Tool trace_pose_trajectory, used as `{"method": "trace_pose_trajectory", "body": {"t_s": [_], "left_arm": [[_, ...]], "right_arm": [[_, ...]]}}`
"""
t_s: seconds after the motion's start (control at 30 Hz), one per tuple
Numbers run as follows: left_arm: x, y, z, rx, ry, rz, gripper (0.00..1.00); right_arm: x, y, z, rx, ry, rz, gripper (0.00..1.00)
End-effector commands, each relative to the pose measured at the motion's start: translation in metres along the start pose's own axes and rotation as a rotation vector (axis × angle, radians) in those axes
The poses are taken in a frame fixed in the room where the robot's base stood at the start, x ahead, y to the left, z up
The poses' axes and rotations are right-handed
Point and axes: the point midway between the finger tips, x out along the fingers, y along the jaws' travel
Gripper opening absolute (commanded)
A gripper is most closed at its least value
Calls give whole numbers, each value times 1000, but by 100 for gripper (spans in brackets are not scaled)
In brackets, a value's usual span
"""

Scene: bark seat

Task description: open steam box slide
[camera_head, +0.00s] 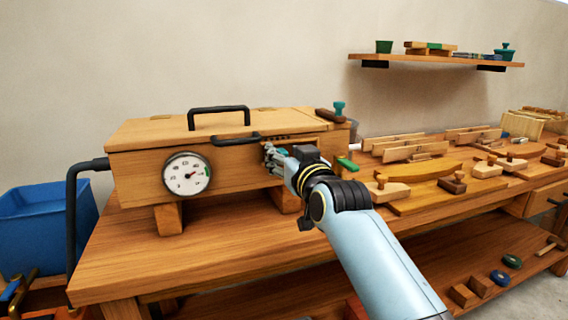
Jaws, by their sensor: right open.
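A long wooden steam box (135,165) stands on wooden blocks on the workbench, with a round white dial (187,174) on its front. A black handle (219,117) stands up from its lid. A smaller black handle (236,138) sits at the upper front edge, beside a row of dark slots (290,139) that looks like the slide area. My right gripper (272,158) is open at the box's front right, just below and right of the small handle. Whether it touches the box I cannot tell. My left gripper is not in view.
A black hose (75,215) runs from the box's left end past a blue bin (38,225). Wooden planes, clamps and a curved wooden piece (420,174) crowd the bench's right side. The bench front (190,262) is clear. A wall shelf (440,61) hangs at the upper right.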

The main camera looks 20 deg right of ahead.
Motion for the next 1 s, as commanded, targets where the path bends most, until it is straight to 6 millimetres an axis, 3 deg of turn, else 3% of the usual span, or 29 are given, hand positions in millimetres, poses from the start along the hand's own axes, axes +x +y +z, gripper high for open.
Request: {"method": "trace_pose_trajectory", "body": {"t_s": [0.13,0.4,0.73,1.0], "left_arm": [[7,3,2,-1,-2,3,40],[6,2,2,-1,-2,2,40],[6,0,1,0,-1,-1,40],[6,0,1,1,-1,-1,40]], "right_arm": [[10,0,1,0,-1,0,44],[11,0,-1,0,-1,0,44],[11,0,0,0,-1,0,1],[10,0,0,0,-1,0,0]]}}
